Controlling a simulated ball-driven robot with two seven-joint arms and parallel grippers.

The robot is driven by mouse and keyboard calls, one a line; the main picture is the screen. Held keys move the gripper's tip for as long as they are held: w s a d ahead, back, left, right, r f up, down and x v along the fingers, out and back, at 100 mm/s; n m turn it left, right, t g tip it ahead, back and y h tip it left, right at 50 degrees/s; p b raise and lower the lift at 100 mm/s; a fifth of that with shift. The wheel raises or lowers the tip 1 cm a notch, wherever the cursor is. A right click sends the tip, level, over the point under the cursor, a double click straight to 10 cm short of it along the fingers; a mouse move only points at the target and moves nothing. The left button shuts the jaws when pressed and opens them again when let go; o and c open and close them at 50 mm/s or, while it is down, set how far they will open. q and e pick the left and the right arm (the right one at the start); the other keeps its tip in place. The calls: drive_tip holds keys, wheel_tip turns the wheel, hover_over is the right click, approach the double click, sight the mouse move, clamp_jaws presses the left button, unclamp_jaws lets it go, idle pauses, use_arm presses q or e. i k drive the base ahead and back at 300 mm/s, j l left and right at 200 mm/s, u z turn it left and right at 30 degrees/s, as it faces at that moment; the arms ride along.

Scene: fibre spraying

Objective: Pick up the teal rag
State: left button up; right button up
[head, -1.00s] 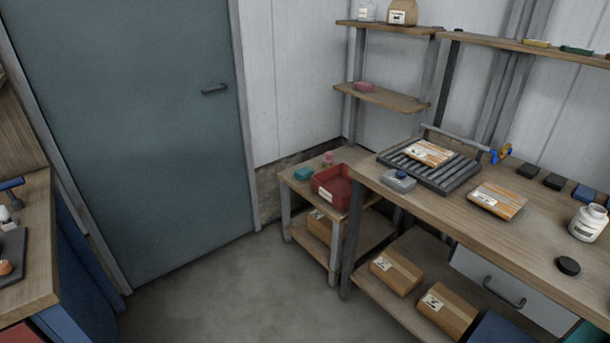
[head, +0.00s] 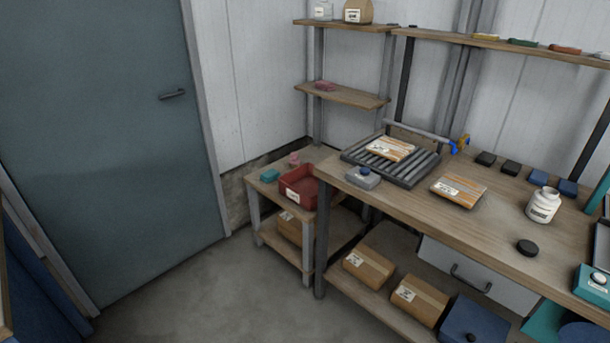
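A small teal item (head: 270,175) lies on the low side table (head: 262,190), left of a red bin (head: 299,188). It is small in the picture, and I cannot tell for sure whether it is the rag. Larger teal things are at the right: a teal box (head: 593,283) on the workbench (head: 400,207) and a teal piece (head: 540,324) below the bench edge, partly cut off. Neither of my grippers is in view.
A small pink item (head: 293,159) stands behind the red bin. The workbench holds a roller tray (head: 411,172), a wrapped packet (head: 459,191), a white bottle (head: 543,205) and a black puck (head: 527,247). Cardboard boxes (head: 368,268) sit on its lower shelf. The floor (head: 200,295) in front is clear.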

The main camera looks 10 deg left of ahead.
sight(272, 174)
drive_tip(key=i+j+z, duration=0.45)
drive_tip(key=j+z, duration=0.15)
drive_tip(key=i+j+z, duration=0.25)
drive_tip(key=j, duration=0.15)
drive_tip(key=k+l, duration=0.05)
drive_tip(key=k, duration=0.05)
